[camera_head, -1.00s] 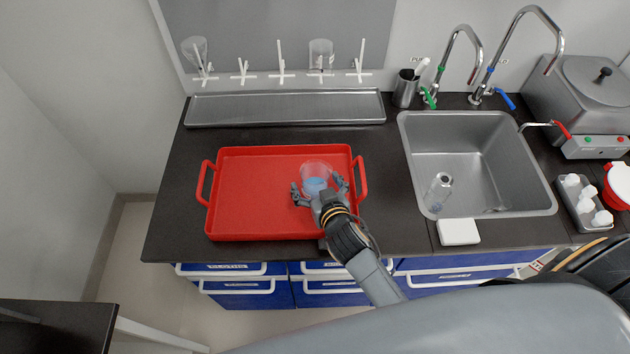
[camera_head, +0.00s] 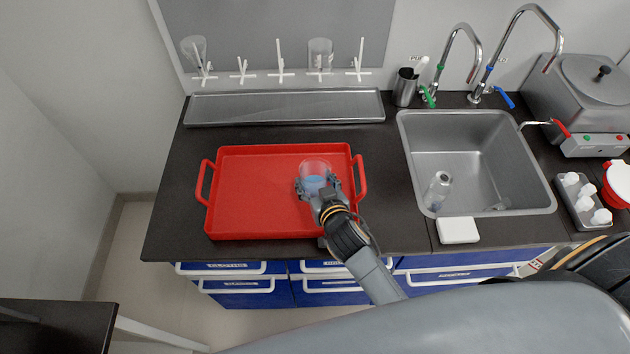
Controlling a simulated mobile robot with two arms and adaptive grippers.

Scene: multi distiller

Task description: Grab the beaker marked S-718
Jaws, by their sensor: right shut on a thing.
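A clear glass beaker (camera_head: 315,170) with blue liquid in it stands upright at the right part of the red tray (camera_head: 250,221). My right gripper (camera_head: 317,186) is shut on this beaker, with its fingers on both sides of the glass. Any marking such as S-718 is too small or hidden to read. My left gripper is not in view.
A sink (camera_head: 465,140) with a bottle (camera_head: 437,186) in it lies to the right of the tray. A white block (camera_head: 458,230) sits at the sink's front edge. A metal drip tray (camera_head: 285,108) runs behind the red tray. The counter between tray and sink is clear.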

